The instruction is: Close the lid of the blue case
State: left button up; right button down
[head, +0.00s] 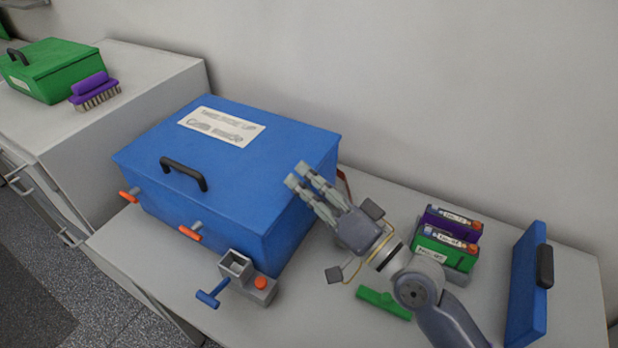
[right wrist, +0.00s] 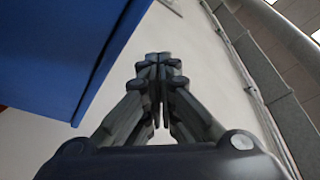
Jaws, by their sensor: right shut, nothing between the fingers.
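The blue case (head: 215,232) stands on the grey worktop, and its lid (head: 255,160) lies down over it. The lid has a black handle (head: 184,172) and a white label (head: 221,127). Two latches with orange tips, a left one (head: 129,196) and a right one (head: 191,232), show on the front. My right gripper (head: 297,174) is shut and empty, its fingertips at or just above the lid's right edge; I cannot tell if they touch. In the right wrist view the shut fingers (right wrist: 158,90) show beside the blue case (right wrist: 65,50). My left gripper is not in view.
A grey fixture (head: 250,280) with a blue lever stands at the case's front right corner. Battery packs (head: 445,240), a green piece (head: 383,303) and an upright blue panel (head: 527,285) are at right. A green case (head: 55,70) and purple brush (head: 95,90) sit far left.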

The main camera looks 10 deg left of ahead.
pick_arm(q)
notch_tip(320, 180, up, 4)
jog(key=p, duration=0.4)
pick_arm(e)
notch_tip(320, 180, up, 4)
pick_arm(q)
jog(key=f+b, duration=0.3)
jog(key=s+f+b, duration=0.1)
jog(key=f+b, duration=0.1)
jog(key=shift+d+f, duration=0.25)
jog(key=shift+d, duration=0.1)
pick_arm(e)
jog(key=s+d+f, duration=0.3)
jog(key=d, duration=0.6)
jog(key=shift+f, duration=0.2)
